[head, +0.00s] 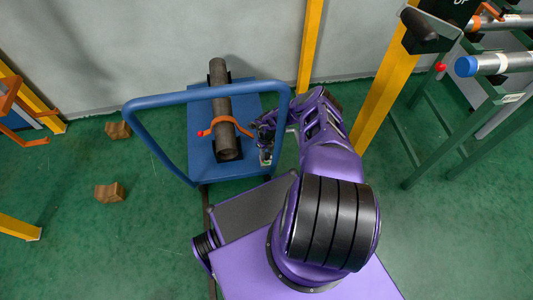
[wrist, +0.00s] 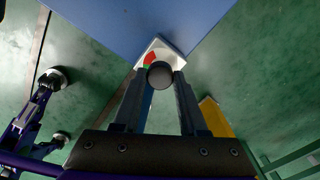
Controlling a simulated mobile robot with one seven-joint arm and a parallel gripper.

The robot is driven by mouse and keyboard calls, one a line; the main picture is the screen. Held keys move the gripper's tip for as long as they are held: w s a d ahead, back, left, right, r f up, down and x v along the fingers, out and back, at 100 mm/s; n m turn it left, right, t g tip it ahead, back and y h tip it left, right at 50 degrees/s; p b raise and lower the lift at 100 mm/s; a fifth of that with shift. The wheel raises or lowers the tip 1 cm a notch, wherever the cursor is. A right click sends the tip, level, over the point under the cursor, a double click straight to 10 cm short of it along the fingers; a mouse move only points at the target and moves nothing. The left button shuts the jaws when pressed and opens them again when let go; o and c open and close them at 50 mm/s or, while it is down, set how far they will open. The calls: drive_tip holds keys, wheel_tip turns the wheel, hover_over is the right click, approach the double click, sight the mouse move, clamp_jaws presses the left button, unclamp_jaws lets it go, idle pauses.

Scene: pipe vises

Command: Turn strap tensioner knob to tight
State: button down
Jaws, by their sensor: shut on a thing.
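A dark round knob (wrist: 160,74) sits on a white square plate (wrist: 168,46) at the corner of the blue cart (wrist: 110,22). Red and green marks show on the plate beside the knob, up and to the left. My gripper (wrist: 160,84) is shut on the knob, one finger on each side. In the head view my gripper (head: 265,137) is at the right side of the cart (head: 201,158); the knob cannot be made out there. An orange strap (head: 225,121) with a red ball end crosses a dark pipe (head: 219,85) on the cart.
The cart's blue handle (head: 175,99) arches over the deck, close to my arm. Yellow posts (head: 386,83) and a green rack (head: 422,160) with pipes stand to the right. Two brown blocks (head: 110,192) lie on the open green floor at left.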

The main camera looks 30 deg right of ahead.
sight(266, 155)
drive_tip(key=shift+m, duration=0.6)
drive_tip(key=shift+c, duration=2.2)
unclamp_jaws()
wheel_tip(266, 155, up, 18)
drive_tip(key=p, duration=0.4)
drive_tip(key=shift+f+p, duration=0.25)
drive_tip(key=shift+p, duration=0.05)
